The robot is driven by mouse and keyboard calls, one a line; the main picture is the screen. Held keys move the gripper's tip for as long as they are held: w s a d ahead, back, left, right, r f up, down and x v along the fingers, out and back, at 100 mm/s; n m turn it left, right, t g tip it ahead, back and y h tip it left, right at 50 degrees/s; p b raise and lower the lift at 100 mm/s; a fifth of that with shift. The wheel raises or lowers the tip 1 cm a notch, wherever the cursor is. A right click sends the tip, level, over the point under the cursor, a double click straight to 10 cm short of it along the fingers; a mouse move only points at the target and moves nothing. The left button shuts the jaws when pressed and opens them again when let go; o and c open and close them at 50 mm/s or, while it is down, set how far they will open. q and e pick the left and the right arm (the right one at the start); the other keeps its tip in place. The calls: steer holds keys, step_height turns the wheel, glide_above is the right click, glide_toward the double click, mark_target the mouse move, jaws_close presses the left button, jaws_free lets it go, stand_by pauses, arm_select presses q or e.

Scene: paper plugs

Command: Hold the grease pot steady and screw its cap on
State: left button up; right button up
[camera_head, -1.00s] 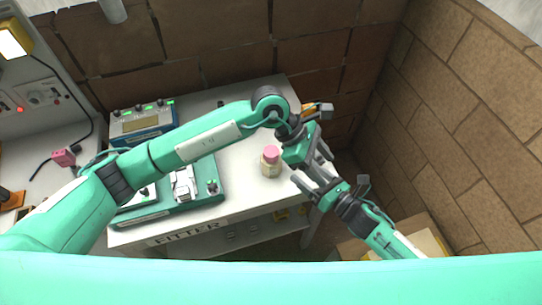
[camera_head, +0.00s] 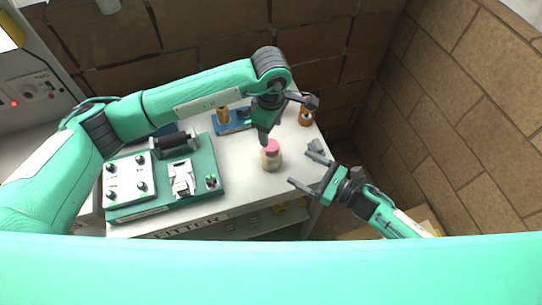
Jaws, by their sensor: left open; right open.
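The grease pot (camera_head: 270,162) is a small pale jar standing upright on the white bench top. Its pink cap (camera_head: 271,146) sits on top of it; I cannot tell how tightly. My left gripper (camera_head: 264,140) points down just above and behind the cap, its fingers close to it. My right gripper (camera_head: 303,167) is open and empty to the right of the pot, its fingers pointing left toward it with a gap between. Part of the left gripper's fingers is hard to make out.
A green panel with knobs and a clamp (camera_head: 165,182) lies left of the pot. A blue block with a brass piece (camera_head: 228,122) stands behind it. An orange-brown item (camera_head: 306,113) is at the back right. Brick walls close in behind and right. The bench's front edge (camera_head: 240,207) is near.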

mark_target(271, 156)
steer(key=x, duration=1.3)
steer(key=shift+a, duration=0.15)
steer(key=shift+r, duration=0.1)
